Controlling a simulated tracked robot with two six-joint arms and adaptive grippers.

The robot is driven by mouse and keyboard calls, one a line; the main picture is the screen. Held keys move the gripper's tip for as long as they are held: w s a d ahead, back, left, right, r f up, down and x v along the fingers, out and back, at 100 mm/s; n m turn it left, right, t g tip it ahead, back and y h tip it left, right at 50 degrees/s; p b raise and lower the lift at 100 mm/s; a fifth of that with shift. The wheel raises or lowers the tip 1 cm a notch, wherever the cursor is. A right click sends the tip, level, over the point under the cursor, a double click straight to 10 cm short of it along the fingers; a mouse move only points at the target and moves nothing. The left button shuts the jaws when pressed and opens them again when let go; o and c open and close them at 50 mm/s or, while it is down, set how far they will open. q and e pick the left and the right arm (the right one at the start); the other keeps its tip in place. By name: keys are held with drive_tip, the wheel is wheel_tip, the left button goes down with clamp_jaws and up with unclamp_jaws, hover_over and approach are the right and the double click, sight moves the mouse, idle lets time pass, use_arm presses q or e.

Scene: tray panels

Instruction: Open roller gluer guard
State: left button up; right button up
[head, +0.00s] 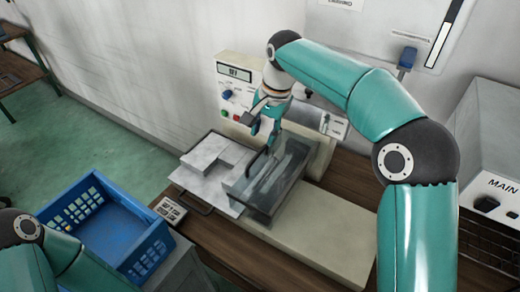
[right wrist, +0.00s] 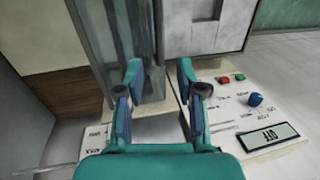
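The roller gluer (head: 240,72) is a beige machine with a display, a blue knob and buttons at the back. Its guard (head: 262,200) is a see-through, dark-edged cover that looks lowered over the front bed. My right gripper (head: 264,138) is just above the guard's back end, near the control panel. In the right wrist view my right gripper (right wrist: 159,70) is open, its fingertips apart. A dark bar at the guard's edge (right wrist: 158,35) shows between the fingertips; I cannot tell whether they touch it. My left gripper is out of view; only left arm links show.
White panels (head: 205,160) lie on a tray left of the guard. A blue crate (head: 118,222) stands at lower left, beside a small button box (head: 170,210). A grey box marked MAIN (head: 495,150) stands at right. The wall is close behind the machine.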

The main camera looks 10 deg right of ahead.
sight(259, 153)
drive_tip(key=f, duration=0.4)
drive_tip(key=a+f, duration=0.1)
drive_tip(key=f, duration=0.2)
drive_tip(key=shift+w, duration=0.4)
clamp_jaws()
